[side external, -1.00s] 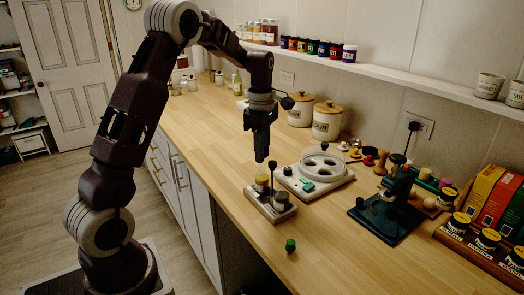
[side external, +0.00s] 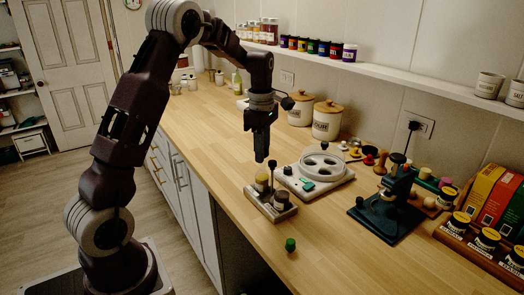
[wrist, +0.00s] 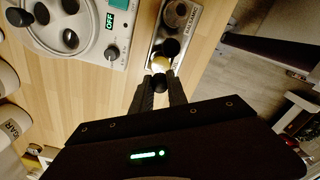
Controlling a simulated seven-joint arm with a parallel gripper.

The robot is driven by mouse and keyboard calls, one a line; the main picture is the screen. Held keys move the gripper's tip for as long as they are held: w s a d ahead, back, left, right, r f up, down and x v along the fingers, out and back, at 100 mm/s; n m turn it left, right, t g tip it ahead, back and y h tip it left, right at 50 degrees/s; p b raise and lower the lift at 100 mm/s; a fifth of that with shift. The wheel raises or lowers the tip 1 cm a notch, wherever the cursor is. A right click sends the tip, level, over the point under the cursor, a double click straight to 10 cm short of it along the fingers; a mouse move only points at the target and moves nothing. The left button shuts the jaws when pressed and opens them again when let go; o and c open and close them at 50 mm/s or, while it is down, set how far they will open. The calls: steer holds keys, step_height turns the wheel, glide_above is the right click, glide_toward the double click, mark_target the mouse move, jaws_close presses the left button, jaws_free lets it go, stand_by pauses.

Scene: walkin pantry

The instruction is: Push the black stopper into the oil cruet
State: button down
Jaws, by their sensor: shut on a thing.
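My gripper (side external: 261,159) points straight down just above the small rack (side external: 264,211) near the counter's front edge. In the wrist view, its fingertips (wrist: 159,88) are closed around a small dark rounded piece, apparently the black stopper (wrist: 160,82). A yellowish vessel (side external: 262,183), apparently the oil cruet, stands upright in the rack below the fingers; its pale yellow top also shows in the wrist view (wrist: 160,65). The stopper is hard to make out in the side view, and I cannot tell whether it touches the cruet.
A white appliance (side external: 320,174) is just behind. A green knob-like object (side external: 290,245) lies in front, and a dark green press (side external: 385,215) stands right.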

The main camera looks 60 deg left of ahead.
steer(key=shift+f, duration=0.4)
steer(key=c, duration=0.7)
jaws_free()
steer(key=shift+f, duration=0.1)
steer(key=shift+c, duration=0.2)
steer(key=shift+r, duration=3.55)
